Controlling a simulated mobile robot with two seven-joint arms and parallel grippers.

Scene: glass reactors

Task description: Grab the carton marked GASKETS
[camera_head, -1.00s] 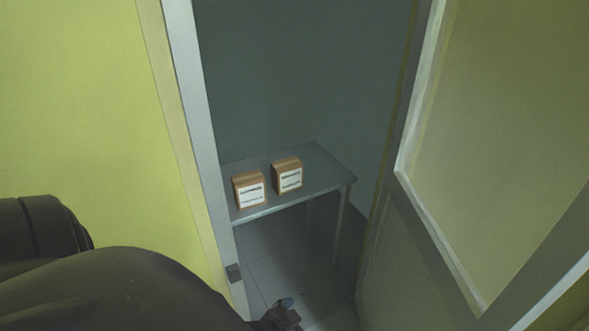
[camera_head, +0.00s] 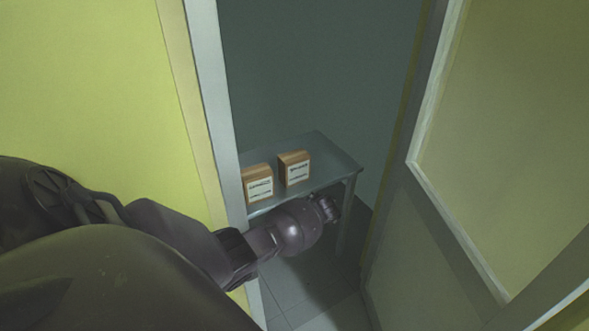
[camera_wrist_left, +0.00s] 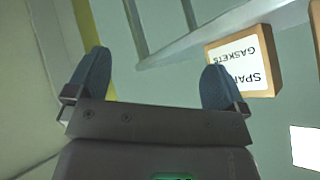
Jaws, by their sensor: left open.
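Two brown cartons with white labels stand side by side on a small table, a left one (camera_head: 258,183) and a right one (camera_head: 295,168). Their print is too small to read in the head view. In the left wrist view, a carton (camera_wrist_left: 243,62) shows the words GASKETS and SPA..., partly behind a finger; it seems to be the right one. My left gripper (camera_head: 329,208) is in front of the table, near its right part. In the left wrist view its fingers (camera_wrist_left: 156,64) are wide apart with nothing between them. My right gripper is not in view.
The grey table (camera_head: 330,156) stands beyond a doorway. The pale door frame (camera_head: 212,90) and yellow wall (camera_head: 85,90) lie on the left, close to my left arm. An open door panel (camera_head: 500,130) is on the right. The floor (camera_head: 300,285) below the table looks clear.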

